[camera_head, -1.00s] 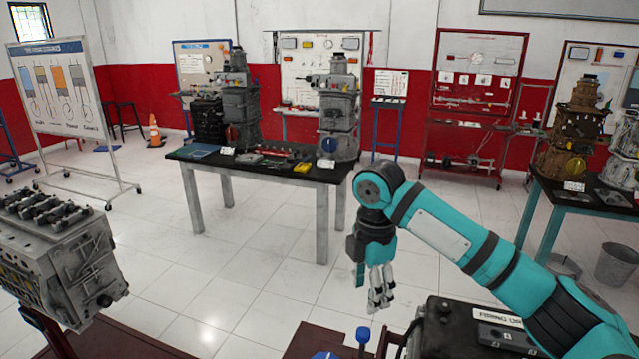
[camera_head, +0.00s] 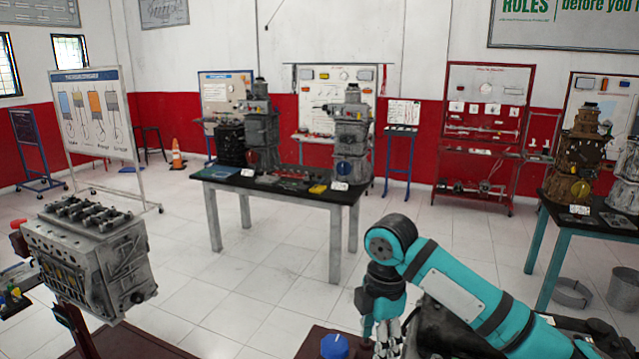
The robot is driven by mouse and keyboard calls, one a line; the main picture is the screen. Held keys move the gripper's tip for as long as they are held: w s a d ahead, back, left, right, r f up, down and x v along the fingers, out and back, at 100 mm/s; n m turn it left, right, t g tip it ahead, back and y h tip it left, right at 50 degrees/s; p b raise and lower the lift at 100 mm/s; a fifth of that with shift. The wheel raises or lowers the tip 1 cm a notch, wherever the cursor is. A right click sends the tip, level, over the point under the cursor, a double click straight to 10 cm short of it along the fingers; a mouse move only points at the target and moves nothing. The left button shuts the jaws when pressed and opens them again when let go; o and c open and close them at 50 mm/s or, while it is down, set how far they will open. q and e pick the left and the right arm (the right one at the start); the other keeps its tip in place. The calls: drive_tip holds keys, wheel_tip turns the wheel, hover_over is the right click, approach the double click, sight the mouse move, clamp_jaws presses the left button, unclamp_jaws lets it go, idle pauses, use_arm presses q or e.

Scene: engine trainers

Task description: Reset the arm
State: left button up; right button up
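My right arm comes in from the lower right in the head view, with teal links and dark joints. Its gripper (camera_head: 388,338) hangs downward beside a blue knob, above a dark red surface. The fingers are small and partly cut off by the lower edge, so their opening cannot be made out. No held object shows. My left arm and gripper are not in view.
A grey engine block (camera_head: 88,255) on a stand is at left. A blue knob (camera_head: 334,346) is close to the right gripper. A black-topped table (camera_head: 215,176) with engine trainers stands mid-room. White tiled floor between is clear.

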drive_tip(key=s+a+f+m+t+y, duration=0.1)
drive_tip(key=s+a+f+m+y, duration=0.2)
drive_tip(key=s+f, duration=0.4)
drive_tip(key=s+a+f+m+y, duration=0.1)
drive_tip(key=s+a+f+m, duration=0.25)
drive_tip(key=s+f, duration=0.4)
drive_tip(key=s+d+f+m+t+h, duration=0.1)
drive_tip(key=s+d+f+m+h, duration=0.15)
drive_tip(key=s+d+m, duration=0.5)
drive_tip(key=s+d+f+m+t+h, duration=0.1)
drive_tip(key=s+d+f+m+h, duration=0.15)
drive_tip(key=s+d+m, duration=0.55)
wheel_tip(320, 180, down, 35)
drive_tip(key=s+d+n+g+b, duration=0.1)
drive_tip(key=n+b, duration=0.1)
drive_tip(key=b, duration=0.4)
use_arm(q)
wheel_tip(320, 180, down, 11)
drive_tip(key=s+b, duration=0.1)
drive_tip(key=b, duration=0.3)
drive_tip(key=shift+b, duration=0.4)
use_arm(e)
drive_tip(key=s+d+f+g, duration=0.1)
drive_tip(key=s+d+f, duration=0.2)
drive_tip(key=s+f, duration=1.3)
wheel_tip(320, 180, down, 3)
drive_tip(key=shift+s+r+y, duration=0.1)
drive_tip(key=shift+s+y, duration=0.1)
drive_tip(key=shift+y, duration=0.1)
